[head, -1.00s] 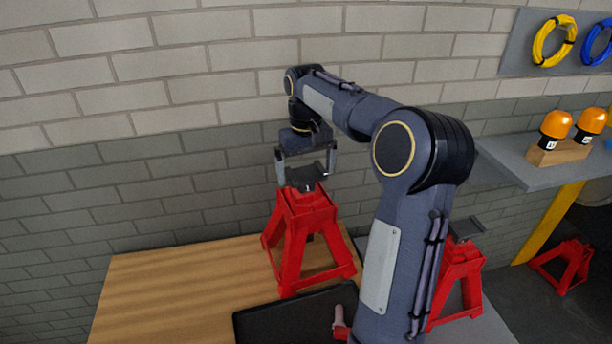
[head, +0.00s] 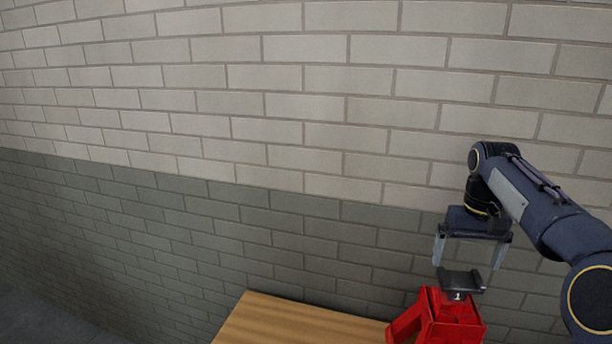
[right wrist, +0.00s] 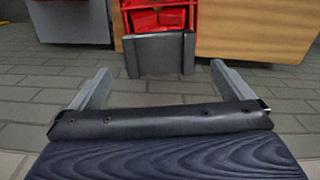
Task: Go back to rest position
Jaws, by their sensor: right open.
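My right gripper (head: 472,256) is at the right of the head view, above a red jack stand (head: 440,318) with a dark grey saddle (head: 461,282) on top. Its two grey fingers are spread apart, with the saddle just below and between their tips. In the right wrist view the open fingers (right wrist: 160,86) have nothing between them at their base. The saddle (right wrist: 160,55) shows ahead of them, with the red stand (right wrist: 158,18) behind it. I cannot tell whether the fingers touch the saddle. My left gripper is not in view.
The stand is on a wooden table (head: 290,322), whose left part is bare. A brick wall (head: 250,120) fills the background. The space left of my right arm is clear.

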